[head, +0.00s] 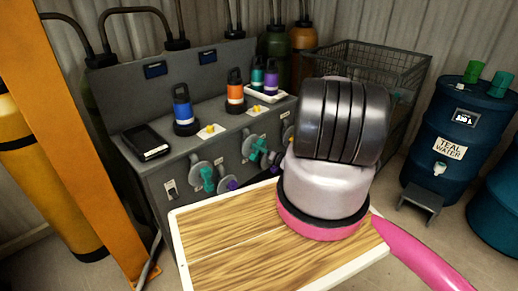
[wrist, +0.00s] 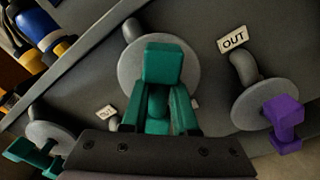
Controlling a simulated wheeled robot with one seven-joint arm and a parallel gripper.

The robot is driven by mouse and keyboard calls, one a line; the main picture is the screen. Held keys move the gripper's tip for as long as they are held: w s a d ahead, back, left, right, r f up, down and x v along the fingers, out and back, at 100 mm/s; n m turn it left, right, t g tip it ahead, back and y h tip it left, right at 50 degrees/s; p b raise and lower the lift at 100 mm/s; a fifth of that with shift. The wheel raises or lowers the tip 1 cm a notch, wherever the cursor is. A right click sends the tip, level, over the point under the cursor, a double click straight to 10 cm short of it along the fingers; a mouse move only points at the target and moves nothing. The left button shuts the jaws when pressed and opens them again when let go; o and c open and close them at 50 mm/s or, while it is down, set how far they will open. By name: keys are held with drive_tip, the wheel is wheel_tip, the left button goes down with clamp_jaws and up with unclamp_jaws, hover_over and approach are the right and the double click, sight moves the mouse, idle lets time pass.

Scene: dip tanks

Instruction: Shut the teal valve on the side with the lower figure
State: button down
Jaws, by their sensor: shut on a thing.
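In the wrist view my gripper (wrist: 158,108) is shut on a teal valve handle (wrist: 162,65), which stands in front of a round grey disc. A second teal valve (wrist: 22,150) shows at the lower left of that view, apart from my gripper. In the head view a teal valve (head: 208,179) sits on the left of the grey bench front, and another teal valve (head: 254,148) sits further right. Two small dark blue displays (head: 155,70) (head: 208,56) are on the back panel; their figures are too small to read. My fingertips are hidden in the head view.
A purple valve (wrist: 283,118) stands right of the held handle, near an OUT label (wrist: 233,39). Bottles, including a blue one (head: 183,110), stand on the bench top. An orange post (head: 75,130) is at left, a wire basket (head: 375,70) and teal barrels (head: 450,165) at right.

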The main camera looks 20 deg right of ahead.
drive_tip(key=m, duration=0.5)
drive_tip(key=shift+d+f+m, duration=0.3)
drive_tip(key=shift+f, duration=0.05)
drive_tip(key=shift+f+m, duration=0.15)
drive_tip(key=shift+m, duration=0.95)
drive_tip(key=shift+f+m, duration=0.15)
drive_tip(key=shift+m, duration=0.95)
drive_tip(key=c, duration=0.7)
unclamp_jaws()
drive_tip(key=v, duration=1)
drive_tip(key=shift+s+d, duration=0.15)
drive_tip(key=shift+s, duration=0.2)
